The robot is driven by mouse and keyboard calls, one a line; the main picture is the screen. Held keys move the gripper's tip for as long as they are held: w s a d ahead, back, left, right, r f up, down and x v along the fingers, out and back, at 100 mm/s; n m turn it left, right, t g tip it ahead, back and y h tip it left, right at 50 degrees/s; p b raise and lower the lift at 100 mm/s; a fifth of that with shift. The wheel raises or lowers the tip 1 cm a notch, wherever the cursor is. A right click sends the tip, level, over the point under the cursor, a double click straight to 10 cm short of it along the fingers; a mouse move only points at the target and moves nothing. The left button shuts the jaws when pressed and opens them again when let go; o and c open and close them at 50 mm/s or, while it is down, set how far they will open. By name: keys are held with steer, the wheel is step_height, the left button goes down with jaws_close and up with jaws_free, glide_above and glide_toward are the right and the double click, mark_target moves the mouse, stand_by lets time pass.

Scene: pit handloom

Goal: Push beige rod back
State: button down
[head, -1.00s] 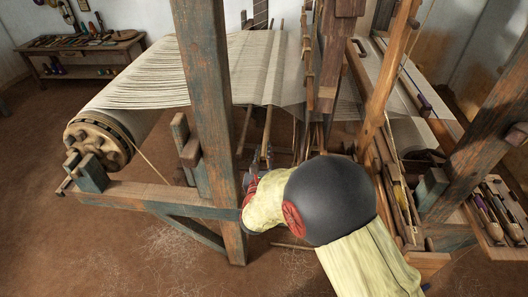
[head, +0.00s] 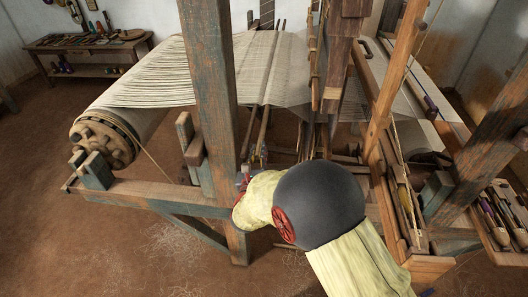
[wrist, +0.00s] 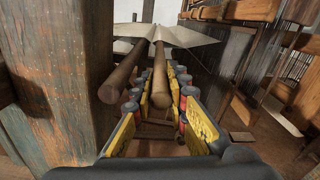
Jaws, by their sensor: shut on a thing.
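Two rods lie side by side under the stretched warp. In the wrist view, the right, lighter brown rod (wrist: 160,78) runs lengthwise between my fingers, and I take it as the beige rod. It also shows in the head view (head: 264,132). The left, darker rod (wrist: 120,78) passes outside my left finger; it also shows in the head view (head: 247,132). My gripper (wrist: 159,88), with yellow and red-blue fingers, is shut on the right rod near its near end. In the head view my gripper (head: 243,180) is partly hidden by the post and my arm.
A thick wooden post (head: 212,110) stands close on the left of my gripper. The warp sheet (wrist: 165,35) spreads above the rods' far ends. A horizontal beam (head: 150,194) runs left. Loom frames and a shuttle box (head: 405,205) stand on the right.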

steer(key=shift+a, duration=0.15)
steer(key=c, duration=1.9)
jaws_free()
steer(key=shift+a, duration=0.15)
steer(key=shift+o, duration=0.5)
steer(key=shift+r, duration=0.1)
steer(key=shift+o, duration=0.4)
steer(key=shift+r, duration=0.1)
steer(key=s, duration=0.8)
steer(key=shift+f, duration=0.25)
